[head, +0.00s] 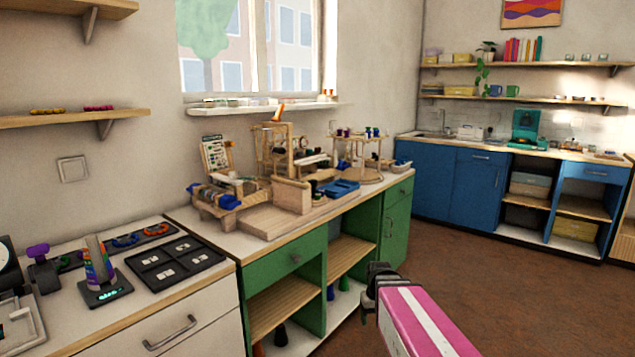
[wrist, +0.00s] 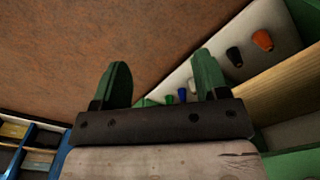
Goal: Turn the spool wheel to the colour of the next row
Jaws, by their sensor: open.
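What looks like the spool wheel (head: 357,139) is a round wooden stand with small coloured spools on top, at the right end of the wooden worktop in the head view. Which colour faces front is too small to tell. An upright chart (head: 215,153) with small coloured marks stands at the left of the same worktop; its rows cannot be read. My gripper (head: 370,290) is low in front of the green cabinet, well apart from the wheel. In the wrist view my gripper (wrist: 160,85) shows two green fingers spread apart with nothing between them.
A wooden frame (head: 272,150), a blue tray (head: 338,188) and a rack with blue items (head: 222,197) crowd the worktop. The green cabinet (head: 368,235) has open shelves with coloured cones (wrist: 262,40) at the bottom. The brown floor (head: 480,280) is clear at right.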

